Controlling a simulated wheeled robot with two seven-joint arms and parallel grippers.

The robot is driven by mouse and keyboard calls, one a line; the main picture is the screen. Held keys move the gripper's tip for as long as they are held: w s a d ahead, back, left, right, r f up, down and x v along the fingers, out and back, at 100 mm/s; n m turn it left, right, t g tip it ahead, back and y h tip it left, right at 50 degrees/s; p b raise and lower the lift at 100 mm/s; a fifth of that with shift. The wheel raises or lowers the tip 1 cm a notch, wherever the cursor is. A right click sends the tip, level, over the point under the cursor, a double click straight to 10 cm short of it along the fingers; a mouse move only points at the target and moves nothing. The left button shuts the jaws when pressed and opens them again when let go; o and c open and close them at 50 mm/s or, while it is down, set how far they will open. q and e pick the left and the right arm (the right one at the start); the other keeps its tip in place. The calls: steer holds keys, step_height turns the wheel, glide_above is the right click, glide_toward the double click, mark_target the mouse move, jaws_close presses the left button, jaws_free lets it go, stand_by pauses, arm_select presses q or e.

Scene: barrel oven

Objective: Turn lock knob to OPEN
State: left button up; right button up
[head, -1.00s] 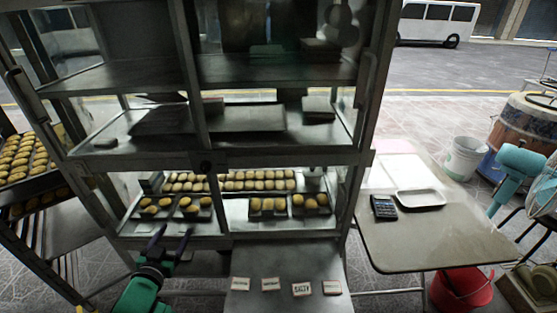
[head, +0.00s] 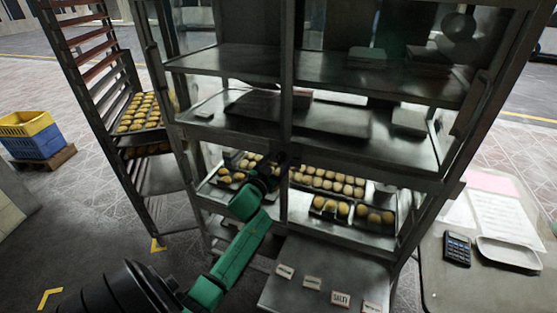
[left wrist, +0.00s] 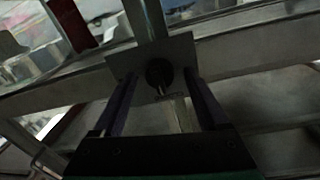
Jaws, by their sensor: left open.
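The dark round lock knob (left wrist: 159,72) sits on a square metal plate (left wrist: 180,48) on the cabinet frame, in the left wrist view. My left gripper (left wrist: 160,88) is open, with one finger on each side of the knob. I cannot tell whether the fingers touch it. In the head view my left gripper (head: 276,167) is up at the cabinet's middle rail, and it and the arm partly hide the knob there. No OPEN marking is readable. My right gripper is not in view.
The metal cabinet (head: 380,165) has shelves with trays of buns. A rack (head: 110,100) with more buns stands to its left. Small label cards (head: 312,283) lie on a metal surface in front. A table (head: 460,285) with a calculator (head: 457,249) stands at right.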

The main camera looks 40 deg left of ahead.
arm_select(q)
jaws_close()
steer(key=shift+m, duration=1.2)
steer(key=m, duration=0.5)
steer(key=shift+m+g+b, duration=0.3)
steer(key=shift+m+b, duration=0.05)
steer(key=shift+m, duration=0.05)
steer(key=m, duration=0.4)
steer(key=shift+y+b, duration=0.3)
steer(key=m, duration=0.4)
steer(key=shift+d+m+g+y, duration=0.1)
steer(key=shift+m+g+y, duration=0.2)
steer(key=shift+m+g, duration=0.1)
